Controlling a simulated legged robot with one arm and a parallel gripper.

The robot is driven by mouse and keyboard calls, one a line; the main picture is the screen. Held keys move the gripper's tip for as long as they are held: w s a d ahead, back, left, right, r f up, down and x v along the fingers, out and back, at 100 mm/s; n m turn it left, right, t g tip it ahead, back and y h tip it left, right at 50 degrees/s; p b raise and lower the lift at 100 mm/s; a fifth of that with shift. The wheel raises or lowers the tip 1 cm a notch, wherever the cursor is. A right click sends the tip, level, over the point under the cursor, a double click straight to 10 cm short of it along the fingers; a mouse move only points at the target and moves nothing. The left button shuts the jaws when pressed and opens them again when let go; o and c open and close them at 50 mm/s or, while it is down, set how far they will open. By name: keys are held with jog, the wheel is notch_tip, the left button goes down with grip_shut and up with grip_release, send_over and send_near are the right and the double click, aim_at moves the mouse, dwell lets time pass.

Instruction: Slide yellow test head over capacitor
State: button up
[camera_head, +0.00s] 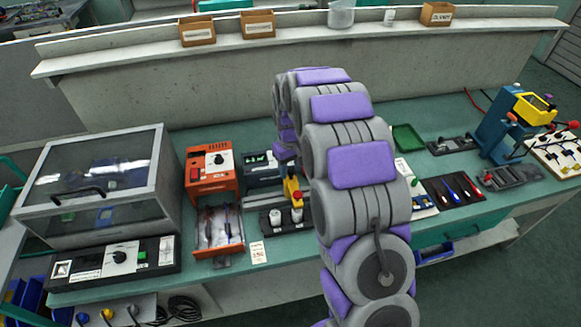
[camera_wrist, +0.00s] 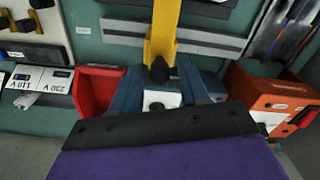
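The yellow test head (camera_head: 292,190) is upright on the bench in the middle of the head view, just behind and above the right one of two white cylinders. It also shows in the wrist view (camera_wrist: 163,32), with a black knob at its near end. The white cylinders, apparently capacitors, a left one (camera_head: 275,217) and a right one (camera_head: 297,215), stand in a black holder (camera_head: 264,229). I cannot tell whether the head touches the right cylinder. My gripper (camera_head: 287,155) is above and behind the head, partly hidden by my arm.
An orange device (camera_head: 209,170) and a tray of probes (camera_head: 217,229) stand left of the holder. A dark blue meter (camera_head: 262,168) is behind. A red bin (camera_wrist: 95,92) shows in the wrist view. My arm hides the bench just right of the holder.

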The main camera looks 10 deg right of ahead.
grip_shut()
dwell(0.4)
jog(key=d+p, duration=0.3)
jog(key=d, duration=0.4)
